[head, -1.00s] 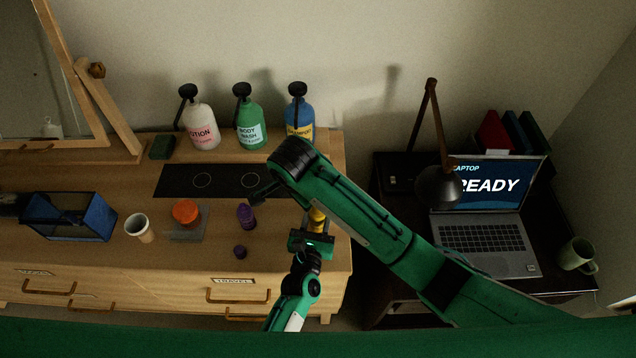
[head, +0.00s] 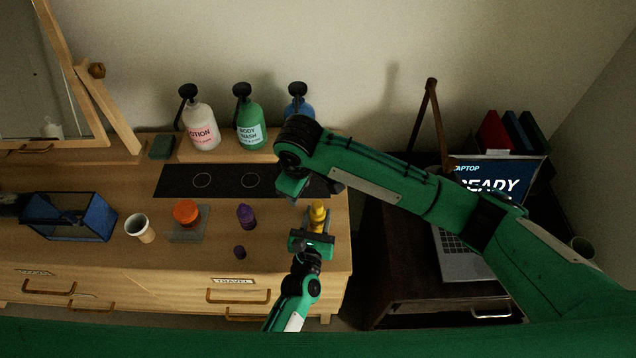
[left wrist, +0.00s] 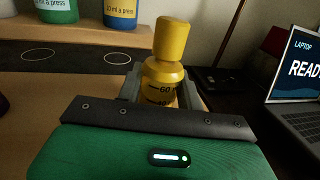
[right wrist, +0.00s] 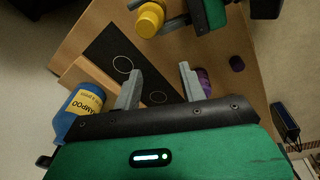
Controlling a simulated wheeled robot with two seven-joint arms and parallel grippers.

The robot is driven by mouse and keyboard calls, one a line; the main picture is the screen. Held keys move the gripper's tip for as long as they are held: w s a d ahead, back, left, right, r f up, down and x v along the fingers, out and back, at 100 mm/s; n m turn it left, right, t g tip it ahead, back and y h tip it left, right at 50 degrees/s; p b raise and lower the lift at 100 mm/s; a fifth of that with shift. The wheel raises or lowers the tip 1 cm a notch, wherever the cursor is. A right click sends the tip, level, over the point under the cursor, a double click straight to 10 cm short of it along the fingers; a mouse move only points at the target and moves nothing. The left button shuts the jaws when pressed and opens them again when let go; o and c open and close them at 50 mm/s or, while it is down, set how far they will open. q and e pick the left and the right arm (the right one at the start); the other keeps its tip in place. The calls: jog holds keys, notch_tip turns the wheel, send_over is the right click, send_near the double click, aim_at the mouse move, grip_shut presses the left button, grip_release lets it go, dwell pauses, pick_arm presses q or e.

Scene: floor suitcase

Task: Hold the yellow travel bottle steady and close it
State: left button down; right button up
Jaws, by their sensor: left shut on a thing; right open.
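The yellow travel bottle (head: 318,222) stands upright near the dresser's right end. My left gripper (head: 312,238) is shut around its body from the front. In the left wrist view, the bottle (left wrist: 161,86) shows dark volume marks, and a yellow cap (left wrist: 171,38) sits on top, looking slightly tilted. I cannot tell whether it is fully screwed on. My right gripper (head: 318,188) is open and empty, behind and above the bottle, partly hidden by its own wrist. In the right wrist view, nothing is between its fingers (right wrist: 160,80), and the yellow cap (right wrist: 150,19) is apart from them.
A purple bottle (head: 246,216) and a loose purple cap (head: 239,252) stand left of the yellow bottle. Further left are an orange-topped jar (head: 186,212), a cup (head: 140,228) and a blue case (head: 70,217). Pump bottles (head: 249,125) line the back. A laptop (head: 465,250) is right.

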aim_at(318, 204)
jog(key=d+n, duration=0.1)
jog(key=n, duration=0.3)
jog(key=d+r+n+g, duration=0.1)
jog(key=d+n, duration=0.1)
jog(key=n, duration=0.3)
jog(key=d+r+n, duration=0.1)
jog(key=n, duration=0.4)
jog(key=shift+s+d+g+h, duration=0.15)
jog(key=shift+g+h, duration=0.15)
jog(key=shift+g, duration=0.1)
jog(key=shift+f, duration=0.2)
jog(key=shift+f, duration=3.9)
grip_shut()
